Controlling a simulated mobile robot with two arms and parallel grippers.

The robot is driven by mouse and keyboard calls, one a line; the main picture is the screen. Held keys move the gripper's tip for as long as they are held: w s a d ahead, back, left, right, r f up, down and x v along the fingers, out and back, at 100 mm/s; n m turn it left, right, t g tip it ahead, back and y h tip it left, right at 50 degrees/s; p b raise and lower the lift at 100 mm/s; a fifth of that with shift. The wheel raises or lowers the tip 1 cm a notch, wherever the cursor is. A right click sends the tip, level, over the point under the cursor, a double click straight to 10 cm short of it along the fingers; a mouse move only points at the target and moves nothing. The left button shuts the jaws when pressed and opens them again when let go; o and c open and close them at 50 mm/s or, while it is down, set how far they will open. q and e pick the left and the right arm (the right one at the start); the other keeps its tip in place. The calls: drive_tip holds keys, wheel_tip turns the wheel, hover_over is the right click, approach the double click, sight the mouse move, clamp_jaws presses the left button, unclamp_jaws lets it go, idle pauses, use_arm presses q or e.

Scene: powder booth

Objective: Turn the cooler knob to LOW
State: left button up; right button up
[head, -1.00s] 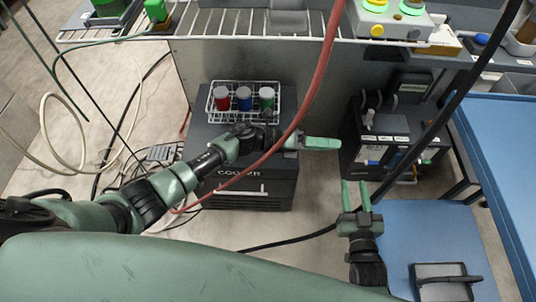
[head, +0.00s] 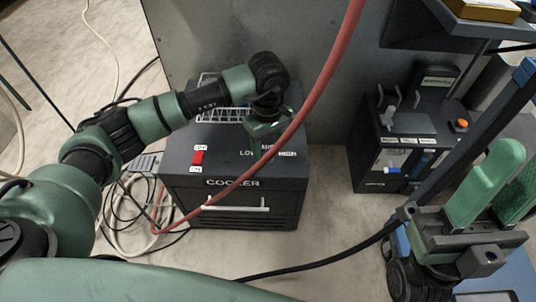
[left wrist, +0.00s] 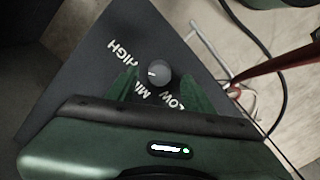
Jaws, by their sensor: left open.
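The dark cooler (head: 181,181) stands on the floor in the middle of the head view, with LOW and HIGH lettering on its top. My left gripper (head: 262,150) points down over that lettering and hides the knob there. In the left wrist view the round grey knob (left wrist: 158,72) shows between the two green fingers of my left gripper (left wrist: 157,84), which are apart. HIGH, MID and LOW are printed around the knob. It has a small pale mark, but I cannot tell which label it points to. My right gripper (head: 492,190) is open and empty at the right.
A red hose (head: 325,75) hangs in front of the cooler top, close to my left gripper. A red switch (head: 198,157) and a wire rack (head: 215,114) are on the cooler. A dark machine (head: 405,140) stands to the right, with bare floor between.

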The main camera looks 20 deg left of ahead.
sight(268, 157)
use_arm(q)
drive_tip(key=shift+f, duration=1.15)
drive_tip(key=shift+c, duration=0.3)
clamp_jaws()
